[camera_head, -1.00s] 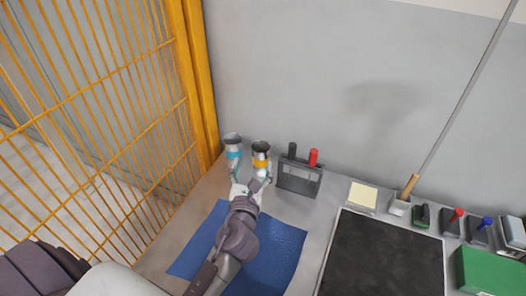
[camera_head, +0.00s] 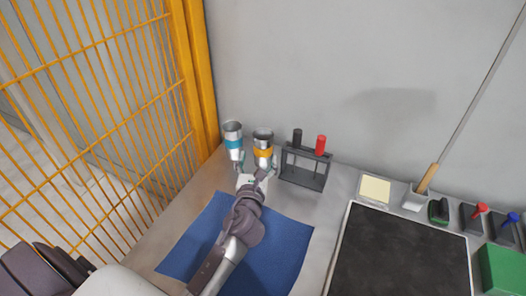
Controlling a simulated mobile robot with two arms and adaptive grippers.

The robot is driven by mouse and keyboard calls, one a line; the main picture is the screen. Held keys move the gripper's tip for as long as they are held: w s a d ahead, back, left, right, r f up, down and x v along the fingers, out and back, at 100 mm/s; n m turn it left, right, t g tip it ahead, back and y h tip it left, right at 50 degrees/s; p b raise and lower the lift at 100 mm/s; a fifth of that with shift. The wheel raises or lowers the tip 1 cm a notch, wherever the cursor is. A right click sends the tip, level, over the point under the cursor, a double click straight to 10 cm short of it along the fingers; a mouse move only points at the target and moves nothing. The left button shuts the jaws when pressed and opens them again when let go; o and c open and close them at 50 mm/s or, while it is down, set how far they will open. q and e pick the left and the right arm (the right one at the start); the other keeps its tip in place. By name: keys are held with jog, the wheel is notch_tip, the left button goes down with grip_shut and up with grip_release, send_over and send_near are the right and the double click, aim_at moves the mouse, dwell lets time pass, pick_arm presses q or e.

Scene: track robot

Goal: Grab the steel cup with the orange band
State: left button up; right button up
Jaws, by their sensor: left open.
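The steel cup with the orange band (camera_head: 263,141) stands on the grey table near the back wall. A second steel cup with a blue band (camera_head: 233,134) stands just left of it. My left gripper (camera_head: 255,163) is open at the front of the orange-banded cup, with one finger at the cup's lower right and the other toward the gap between the cups. The gripper hides part of the cup's base, and I cannot tell whether the fingers touch it. My right gripper is not in view.
A dark rack (camera_head: 305,167) with a black and a red handle stands close right of the orange-banded cup. A blue mat (camera_head: 285,245) lies under my left arm. A yellow mesh fence (camera_head: 95,110) is at the left. A black mat (camera_head: 400,255) lies to the right.

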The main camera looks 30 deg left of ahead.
aim_at(261, 144)
pick_arm(q)
jog(key=x, duration=0.9)
jog(key=shift+w, duration=0.25)
jog(key=shift+s, duration=0.1)
jog(key=shift+c, duration=0.2)
jog(key=c, duration=0.8)
jog(key=shift+c, duration=0.2)
jog(key=shift+r, duration=0.1)
